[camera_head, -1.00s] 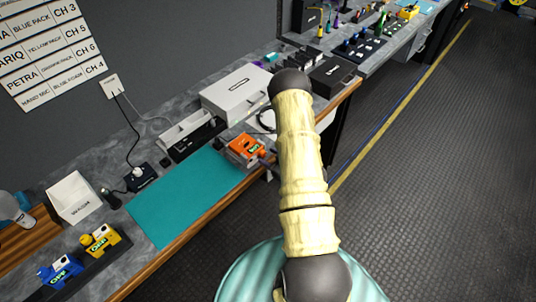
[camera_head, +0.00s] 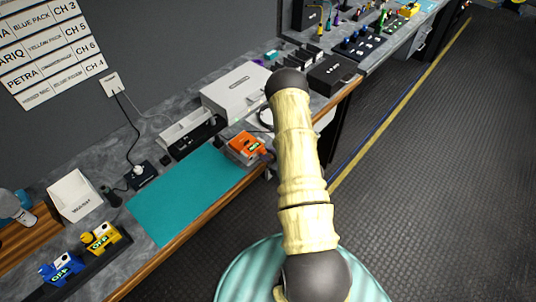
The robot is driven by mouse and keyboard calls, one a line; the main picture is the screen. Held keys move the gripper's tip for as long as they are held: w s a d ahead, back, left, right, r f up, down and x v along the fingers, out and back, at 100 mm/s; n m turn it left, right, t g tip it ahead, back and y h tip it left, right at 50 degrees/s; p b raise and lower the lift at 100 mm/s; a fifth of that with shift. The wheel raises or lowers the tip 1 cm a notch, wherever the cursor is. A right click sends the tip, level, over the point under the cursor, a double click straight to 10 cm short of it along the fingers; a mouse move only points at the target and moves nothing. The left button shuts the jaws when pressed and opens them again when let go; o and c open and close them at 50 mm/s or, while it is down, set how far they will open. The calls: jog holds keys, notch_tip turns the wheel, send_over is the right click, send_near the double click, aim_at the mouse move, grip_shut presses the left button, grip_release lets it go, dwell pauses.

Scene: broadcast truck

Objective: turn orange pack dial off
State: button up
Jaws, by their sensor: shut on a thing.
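The orange pack (camera_head: 243,143) lies at the right end of the teal mat, near the bench's front edge. A small green label shows on it, too small to read. My gripper (camera_head: 267,156) is at the right side of the orange pack, mostly hidden behind my pale arm. The small part that shows touches the pack's right end, where it is shut on the dial. The dial itself and its setting are hidden.
The teal mat (camera_head: 180,195) is bare. A yellow pack (camera_head: 100,238) and a blue pack (camera_head: 60,270) sit in a dark tray at lower left. A white case (camera_head: 236,90) and a black box (camera_head: 331,71) stand behind. The floor at right is clear.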

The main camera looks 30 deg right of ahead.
dwell(0.8)
jog(key=o, duration=1)
jog(key=shift+s, duration=0.1)
jog(key=b+v, duration=0.3)
jog(key=v, duration=1.4)
jog(key=shift+b, duration=0.4)
jog(key=shift+r, duration=0.1)
